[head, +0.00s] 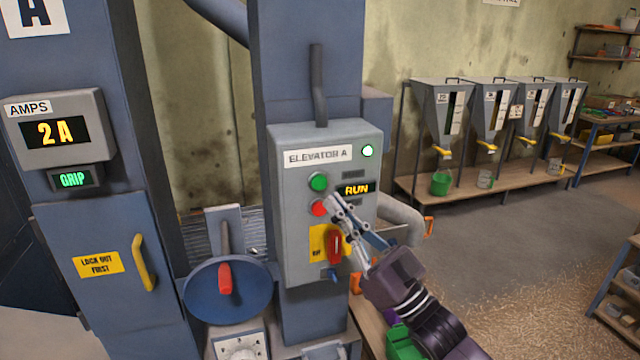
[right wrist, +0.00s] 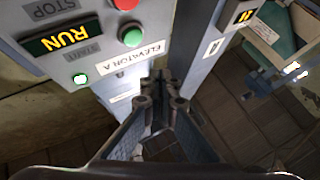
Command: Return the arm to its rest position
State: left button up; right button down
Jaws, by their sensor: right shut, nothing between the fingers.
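My right gripper (head: 338,208) is shut and empty in front of the grey ELEVATOR A control box (head: 290,210), close to its red button. The box has a green button (head: 318,182), a red button (head: 319,208), a lit RUN display (head: 356,189), a lit white-green lamp (head: 368,151) and a red rotary handle (head: 335,247) on a yellow plate. In the right wrist view, my right gripper's fingers (right wrist: 163,88) meet near the box's edge, with the RUN display (right wrist: 65,37) at upper left. I cannot tell whether the fingertips touch the box. My left gripper is not in view.
A cabinet with a yellow handle (head: 145,263) and an AMPS display (head: 58,131) reading 2 A stands at left. A blue wheel with a red handle (head: 225,278) is beside the box. Hoppers (head: 443,105) line the back right. Open floor (head: 500,230) lies at right.

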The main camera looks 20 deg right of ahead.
jog(key=s+f+m+g+h, duration=0.25)
jog(key=f+h, duration=0.25)
jog(key=f, duration=0.8)
jog(key=s+f+m+g+h, duration=0.2)
jog(key=f+g+h, duration=0.25)
jog(key=f, duration=0.75)
jog(key=s+d+f+g+h, duration=0.1)
jog(key=s+f+g, duration=0.3)
jog(key=s+f, duration=0.3)
jog(key=s+d+f+g+h, duration=0.1)
jog(key=s+f+g+h, duration=0.2)
jog(key=s, duration=0.7)
jog(key=s+d+f+g, duration=0.1)
jog(key=s+f+g, duration=0.3)
jog(key=s+f, duration=0.35)
jog(key=s+f+g, duration=0.1)
jog(key=s+f, duration=0.2)
jog(key=f, duration=2.4)
jog(key=s+d+f+g, duration=0.1)
jog(key=s+d+f, duration=0.1)
jog(key=s+f, duration=1.3)
jog(key=shift+s+d+b, duration=0.4)
jog(key=shift+s+b, duration=0.05)
jog(key=shift+s, duration=0.35)
